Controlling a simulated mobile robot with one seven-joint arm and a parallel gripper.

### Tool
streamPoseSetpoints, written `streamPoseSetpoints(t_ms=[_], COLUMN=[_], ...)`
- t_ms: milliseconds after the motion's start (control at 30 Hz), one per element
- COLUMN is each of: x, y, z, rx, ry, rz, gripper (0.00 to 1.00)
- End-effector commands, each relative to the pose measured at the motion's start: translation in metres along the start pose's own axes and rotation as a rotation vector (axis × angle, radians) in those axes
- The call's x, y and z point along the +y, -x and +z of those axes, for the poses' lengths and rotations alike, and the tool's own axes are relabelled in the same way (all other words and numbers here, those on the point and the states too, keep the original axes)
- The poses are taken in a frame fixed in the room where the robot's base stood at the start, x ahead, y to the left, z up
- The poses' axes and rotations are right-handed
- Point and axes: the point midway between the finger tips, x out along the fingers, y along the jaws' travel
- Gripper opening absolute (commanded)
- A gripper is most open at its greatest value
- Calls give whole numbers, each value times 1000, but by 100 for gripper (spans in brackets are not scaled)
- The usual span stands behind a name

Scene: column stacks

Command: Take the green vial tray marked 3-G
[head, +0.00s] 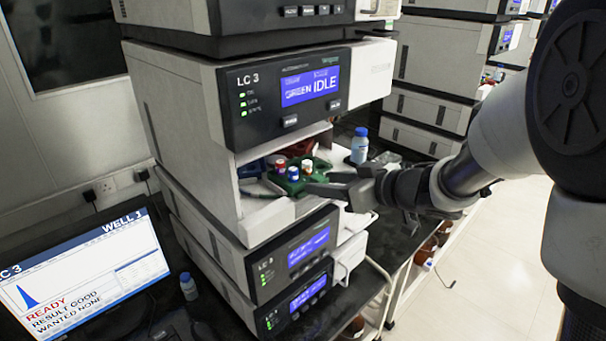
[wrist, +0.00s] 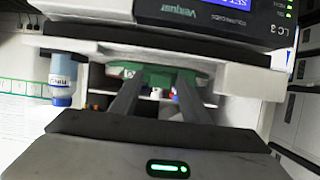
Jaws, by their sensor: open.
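The green vial tray (head: 320,165) sits in the open bay of the instrument marked LC 3, holding a few vials (head: 293,172) with red, white and blue caps. No 3-G mark is legible. My gripper (head: 322,190) is open at the front right of the tray, its fingers pointing into the bay. In the wrist view the green tray (wrist: 158,75) spans the space ahead of my gripper's fingertips (wrist: 157,80). I cannot tell whether the fingers touch the tray.
A blue tray (head: 250,168) and a red tray (head: 301,147) lie deeper in the bay. A blue-capped bottle (head: 359,146) stands right of the bay. The upper instrument unit (head: 290,92) overhangs closely. A screen (head: 85,275) reads READY.

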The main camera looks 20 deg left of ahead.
Motion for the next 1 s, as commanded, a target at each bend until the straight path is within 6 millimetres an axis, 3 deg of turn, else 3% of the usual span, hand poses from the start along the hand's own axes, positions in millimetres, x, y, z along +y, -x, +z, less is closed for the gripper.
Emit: streamPoseSetpoints(t_ms=[133,400,667,1000], x=[0,0,0,0], y=[0,0,2,27], z=[0,-1,-6,-66], rx=[0,1,2,5], ry=[0,1,2,5], rz=[0,0,-1,1], gripper=[42,3,3,3])
